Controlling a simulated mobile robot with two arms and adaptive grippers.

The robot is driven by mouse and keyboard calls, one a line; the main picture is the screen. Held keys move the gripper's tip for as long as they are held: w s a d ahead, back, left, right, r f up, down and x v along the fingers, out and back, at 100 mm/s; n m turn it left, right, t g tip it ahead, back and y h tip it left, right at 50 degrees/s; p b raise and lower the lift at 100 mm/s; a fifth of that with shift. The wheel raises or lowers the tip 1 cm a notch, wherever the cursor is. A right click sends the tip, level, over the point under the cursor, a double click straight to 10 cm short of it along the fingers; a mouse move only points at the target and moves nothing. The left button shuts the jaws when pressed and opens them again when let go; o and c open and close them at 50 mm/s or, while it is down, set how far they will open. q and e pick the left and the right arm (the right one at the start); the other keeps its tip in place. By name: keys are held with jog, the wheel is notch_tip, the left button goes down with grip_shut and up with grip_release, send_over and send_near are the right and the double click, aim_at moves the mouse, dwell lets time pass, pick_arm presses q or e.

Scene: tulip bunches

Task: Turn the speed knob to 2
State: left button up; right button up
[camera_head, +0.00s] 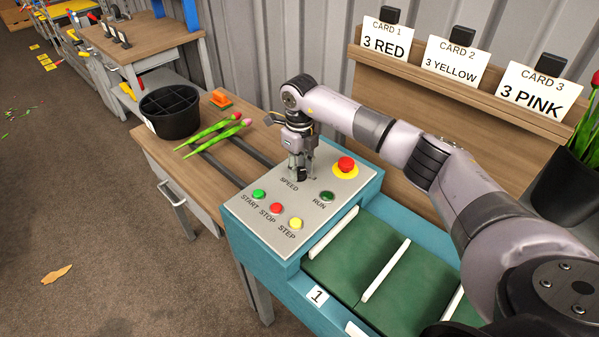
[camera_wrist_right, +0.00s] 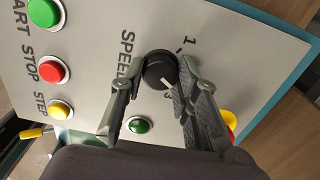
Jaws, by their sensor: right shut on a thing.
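The black speed knob (camera_wrist_right: 160,72) sits on the grey control panel (camera_head: 258,221), beside the word SPEED. My right gripper (camera_head: 301,172) is lowered over it in the head view, where the knob is mostly hidden. In the right wrist view the two fingers (camera_wrist_right: 158,90) are on either side of the knob, shut on it. A short white mark on the knob points to the lower right, near a partly covered digit that looks like 3. The digit 1 shows at upper right; a 2 is not visible, perhaps behind a finger. My left gripper is not in view.
Tulips (camera_head: 215,132) lie on the wooden table; a green belt (camera_head: 350,245) runs at right.

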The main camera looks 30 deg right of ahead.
aim_at(300, 170)
jog(key=n+b, duration=0.1)
jog(key=n, duration=0.2)
jog(key=shift+f+n+b, duration=0.1)
jog(key=shift+n+b, duration=0.2)
jog(key=shift+b, duration=0.1)
jog(key=shift+n+b, duration=0.55)
jog(key=shift+n, duration=0.65)
jog(key=o, duration=1.2)
jog(key=shift+c, duration=0.2)
jog(key=shift+r, duration=0.25)
notch_tip(300, 170, up, 12)
jog(key=shift+f, duration=0.15)
